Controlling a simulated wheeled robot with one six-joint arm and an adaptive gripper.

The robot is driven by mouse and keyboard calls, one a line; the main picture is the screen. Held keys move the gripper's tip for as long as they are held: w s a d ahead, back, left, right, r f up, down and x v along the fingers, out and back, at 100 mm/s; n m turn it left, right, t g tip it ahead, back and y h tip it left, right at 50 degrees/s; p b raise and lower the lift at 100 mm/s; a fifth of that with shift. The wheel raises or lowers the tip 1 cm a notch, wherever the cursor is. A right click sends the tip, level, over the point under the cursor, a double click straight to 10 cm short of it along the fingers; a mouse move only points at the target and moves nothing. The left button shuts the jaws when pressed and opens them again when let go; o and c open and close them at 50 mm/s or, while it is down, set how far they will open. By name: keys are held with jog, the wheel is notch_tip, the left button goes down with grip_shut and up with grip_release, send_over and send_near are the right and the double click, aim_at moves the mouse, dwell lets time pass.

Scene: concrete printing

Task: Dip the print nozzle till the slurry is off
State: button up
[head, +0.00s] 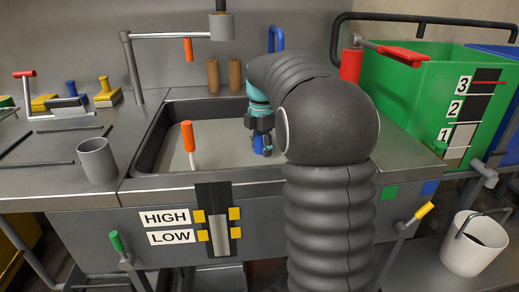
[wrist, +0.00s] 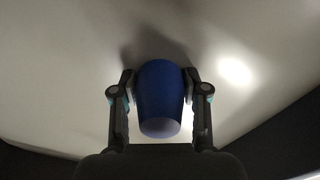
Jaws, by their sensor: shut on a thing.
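My gripper (head: 262,138) is shut on a blue print nozzle (wrist: 160,98), with one finger on each side of it. The nozzle also shows as a small blue piece (head: 259,146) below my gripper in the head view. My gripper is over the right part of the sink (head: 153,143), which holds a pale, flat surface (head: 222,152). I cannot tell whether the nozzle's lower end touches that surface or is under it. No slurry can be made out on the part of the nozzle in view. My arm hides the sink's right side.
An orange-handled stick (head: 188,137) stands in the sink's left part. A tap (head: 220,28) reaches over the back, near two brown cylinders (head: 213,76). A grey cup (head: 97,160) stands left, a green bin (head: 415,85) right. A HIGH/LOW gauge (head: 219,232) is on the front.

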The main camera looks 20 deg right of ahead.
jog(key=shift+s+d, duration=0.2)
jog(key=shift+d, duration=0.55)
jog(key=shift+a, duration=0.1)
jog(key=shift+w+a+p, duration=0.3)
jog(key=shift+a, duration=0.6)
jog(key=shift+d, duration=0.15)
jog(key=shift+s+d, duration=0.3)
jog(key=shift+d, duration=0.55)
jog(key=shift+a, duration=0.2)
jog(key=shift+w+a, duration=0.3)
jog(key=shift+a, duration=0.5)
jog(key=shift+d, duration=0.15)
jog(key=shift+s+d, duration=0.3)
jog(key=shift+d, duration=0.55)
